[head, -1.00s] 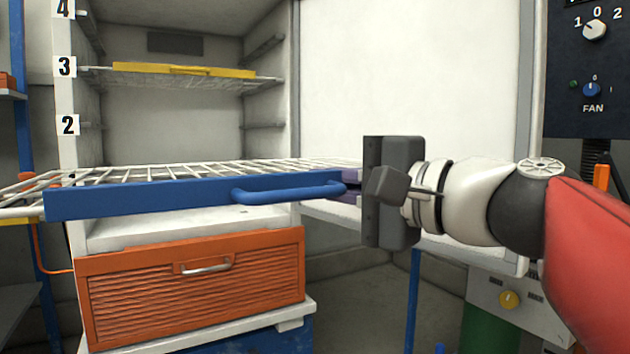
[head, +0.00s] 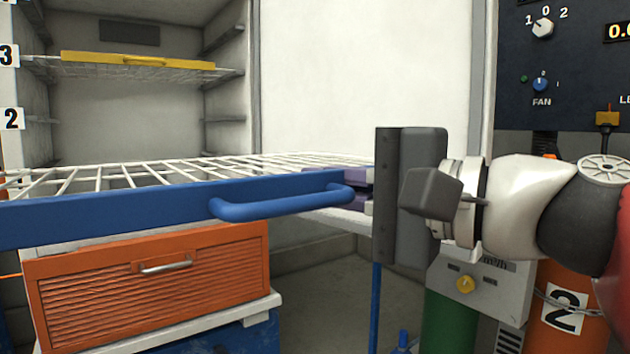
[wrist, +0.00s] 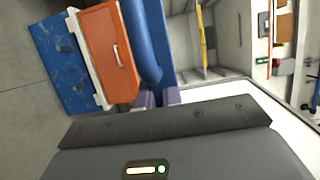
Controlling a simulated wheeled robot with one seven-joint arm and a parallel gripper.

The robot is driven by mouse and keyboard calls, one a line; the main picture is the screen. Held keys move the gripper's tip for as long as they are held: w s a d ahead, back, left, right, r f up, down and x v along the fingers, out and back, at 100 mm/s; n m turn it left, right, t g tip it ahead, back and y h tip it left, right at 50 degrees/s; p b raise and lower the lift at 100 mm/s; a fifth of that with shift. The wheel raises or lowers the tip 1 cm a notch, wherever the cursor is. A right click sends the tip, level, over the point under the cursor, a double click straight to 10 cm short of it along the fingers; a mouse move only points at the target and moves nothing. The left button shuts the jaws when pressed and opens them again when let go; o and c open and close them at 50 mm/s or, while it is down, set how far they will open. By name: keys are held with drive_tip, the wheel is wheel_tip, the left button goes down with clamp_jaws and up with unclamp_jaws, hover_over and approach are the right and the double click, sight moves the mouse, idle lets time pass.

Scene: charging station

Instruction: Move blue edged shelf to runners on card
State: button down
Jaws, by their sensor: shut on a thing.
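The blue edged shelf (head: 150,203) is a white wire rack with a blue front bar and a blue handle. It hangs roughly level in front of the open cabinet. Its left end is cut off in the head view. My gripper (head: 357,186) is shut with its purple fingers on the right end of the blue bar, beside the handle. The wrist view also shows the fingers (wrist: 157,97) at the blue bar (wrist: 150,45). The cabinet runners (head: 224,120) show at label 2 (head: 11,118) and label 3 (head: 7,56). I see no card.
A yellow edged shelf (head: 140,60) sits on the runners at 3. An orange louvred box (head: 150,290) stands below the held shelf. A white panel (head: 365,70) is right of the cabinet opening. A control panel (head: 570,70) and an orange cylinder (head: 560,310) are at the right.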

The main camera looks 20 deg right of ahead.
sight(357, 198)
drive_tip(key=shift+s+d, duration=0.55)
drive_tip(key=shift+s, duration=1.3)
drive_tip(key=shift+s+d, duration=0.55)
drive_tip(key=shift+s, duration=1.3)
drive_tip(key=shift+s+d, duration=0.55)
drive_tip(key=shift+s, duration=1.3)
